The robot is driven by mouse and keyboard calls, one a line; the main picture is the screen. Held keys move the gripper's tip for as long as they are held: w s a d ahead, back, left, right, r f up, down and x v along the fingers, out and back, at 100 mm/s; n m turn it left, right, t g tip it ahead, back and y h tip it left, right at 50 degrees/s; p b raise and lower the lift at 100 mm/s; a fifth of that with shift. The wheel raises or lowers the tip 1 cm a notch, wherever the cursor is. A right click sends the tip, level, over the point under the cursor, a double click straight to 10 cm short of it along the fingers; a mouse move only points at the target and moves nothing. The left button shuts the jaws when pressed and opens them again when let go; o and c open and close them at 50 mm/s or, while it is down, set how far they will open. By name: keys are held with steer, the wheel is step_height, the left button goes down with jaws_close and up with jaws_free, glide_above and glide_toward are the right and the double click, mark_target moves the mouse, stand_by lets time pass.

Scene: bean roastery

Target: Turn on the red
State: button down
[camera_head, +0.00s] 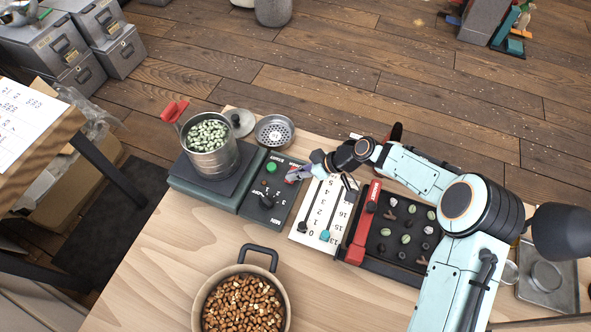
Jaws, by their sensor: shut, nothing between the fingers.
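A dark control panel (255,216) lies on the wooden table beside a scale-like base. It bears a green button (271,168) and a black knob (266,201). A red patch (291,179) shows at the panel's right edge, right by my gripper's tip; whether it is a button or a light is too small to tell. My gripper (299,174) is shut and empty, reaching in from the right over the panel's upper right edge. I cannot tell whether it touches the red part, which it partly hides.
A steel pot of green beans (209,148) stands on the dark base (186,183). A pan of roasted beans (279,262) is in front. A white numbered board (311,219) and a black sorting tray with a red edge (362,236) lie to the right. A perforated metal dish (274,130) sits behind.

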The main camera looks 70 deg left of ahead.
steer(key=shift+s+d+f+n+t+y, duration=0.1)
steer(key=shift+s+f+n+t+y, duration=0.15)
steer(key=shift+f+t+y, duration=0.2)
steer(key=shift+w, duration=0.1)
steer(key=shift+w+a+r, duration=0.3)
steer(key=shift+w+a, duration=0.2)
steer(key=shift+a, duration=0.05)
steer(key=r, duration=0.4)
steer(key=shift+s+d+r, duration=0.2)
steer(key=shift+s+d, duration=0.05)
steer(key=s+d+v, duration=0.1)
steer(key=v, duration=0.8)
steer(key=shift+w+d, duration=0.2)
steer(key=shift+d, duration=0.1)
